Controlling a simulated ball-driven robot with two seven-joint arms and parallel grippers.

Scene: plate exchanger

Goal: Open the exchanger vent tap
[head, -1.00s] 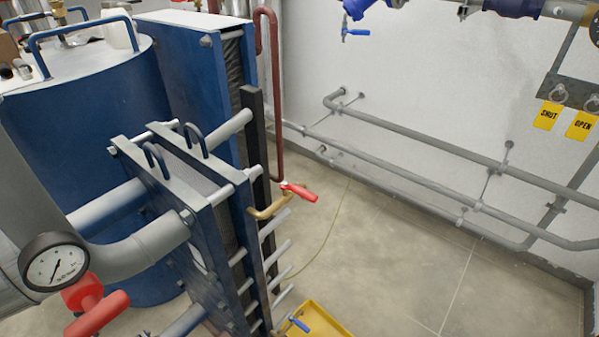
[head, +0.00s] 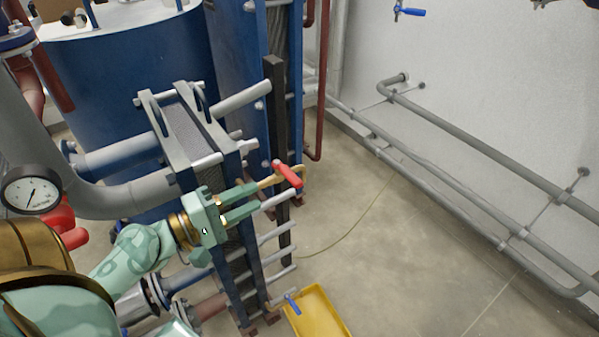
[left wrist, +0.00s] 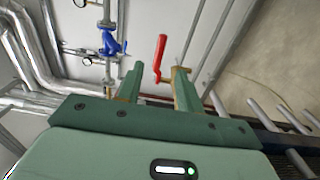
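The tap (head: 288,175) beside the plate exchanger (head: 195,150) has a red lever handle and a brass pipe. In the left wrist view the red handle (left wrist: 160,58) stands beyond the fingers, between their tips as seen there. My left gripper (head: 258,197) is green and reaches in from the left along the exchanger's side. Its two fingers (left wrist: 157,72) are apart, with nothing seen held between them. The fingertips are close to the tap; whether they touch it cannot be told. My right gripper is not in view.
The exchanger's metal rods (head: 275,238) stick out below the tap. A dark red pipe (head: 324,90) runs behind. The floor (head: 400,260) to the right is mostly clear.

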